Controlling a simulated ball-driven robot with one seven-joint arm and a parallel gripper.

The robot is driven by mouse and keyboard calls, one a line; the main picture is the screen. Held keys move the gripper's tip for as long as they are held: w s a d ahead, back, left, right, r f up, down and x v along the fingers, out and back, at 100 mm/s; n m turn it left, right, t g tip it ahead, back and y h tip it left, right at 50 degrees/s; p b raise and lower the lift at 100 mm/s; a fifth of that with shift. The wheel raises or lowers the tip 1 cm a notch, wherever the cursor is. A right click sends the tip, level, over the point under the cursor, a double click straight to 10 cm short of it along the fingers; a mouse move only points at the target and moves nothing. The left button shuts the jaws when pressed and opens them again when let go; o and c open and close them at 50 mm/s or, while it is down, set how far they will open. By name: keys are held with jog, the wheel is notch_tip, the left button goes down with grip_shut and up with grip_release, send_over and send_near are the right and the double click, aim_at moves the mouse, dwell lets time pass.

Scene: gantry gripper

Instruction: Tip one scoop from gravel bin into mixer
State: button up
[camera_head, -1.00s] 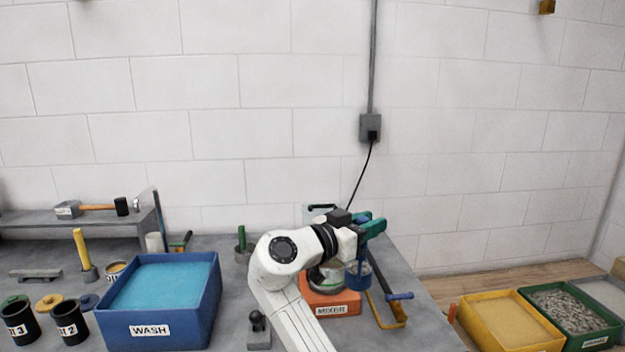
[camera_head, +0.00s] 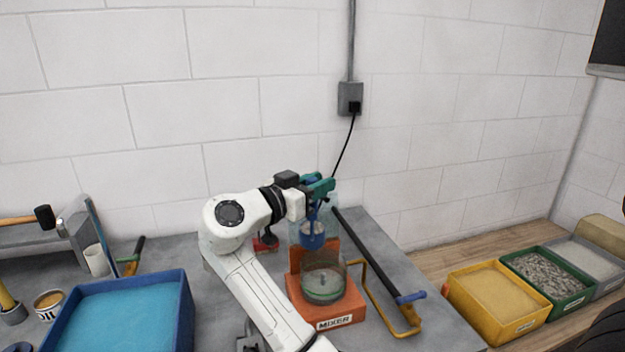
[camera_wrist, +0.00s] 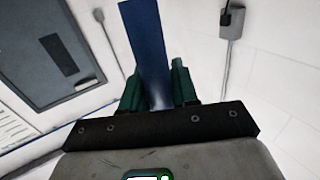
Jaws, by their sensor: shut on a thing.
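My gripper (camera_head: 320,190) has green fingers and is shut on the blue handle of a scoop (camera_head: 313,241). In the wrist view the flat blue handle (camera_wrist: 148,45) stands up between the green fingers (camera_wrist: 157,88). The scoop's round blue bowl hangs below the gripper, just above and behind the mixer in the head view. Something greyish shows at the bowl, but I cannot tell what it is. The mixer (camera_head: 312,303) is an orange base with a clear round bowl. The gravel bin (camera_head: 570,304) is green, holds grey stones and stands at the far right.
A yellow bin (camera_head: 463,311) of sand-coloured material stands beside the gravel bin, with another grey bin (camera_head: 611,288) beyond. A yellow-framed tool with a dark bar (camera_head: 365,243) lies right of the mixer. A blue wash tub (camera_head: 186,318) is at left.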

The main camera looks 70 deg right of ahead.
jog(key=s+d+f+m+t+y, duration=0.2)
jog(key=s+f+m, duration=0.1)
jog(key=s+f, duration=0.2)
jog(key=shift+y+p, duration=0.3)
jog(key=shift+y, duration=0.1)
jog(key=shift+d+f, duration=0.1)
dwell(0.6)
jog(key=shift+s+d+f+m+t+y+b, duration=0.25)
jog(key=shift+s+f+m+t+y+b, duration=0.2)
jog(key=shift+s, duration=0.2)
jog(key=shift+s+d+f+m+t+y+b, duration=0.25)
jog(key=shift+s+f+m+t+y+b, duration=0.15)
jog(key=shift+s+b, duration=0.2)
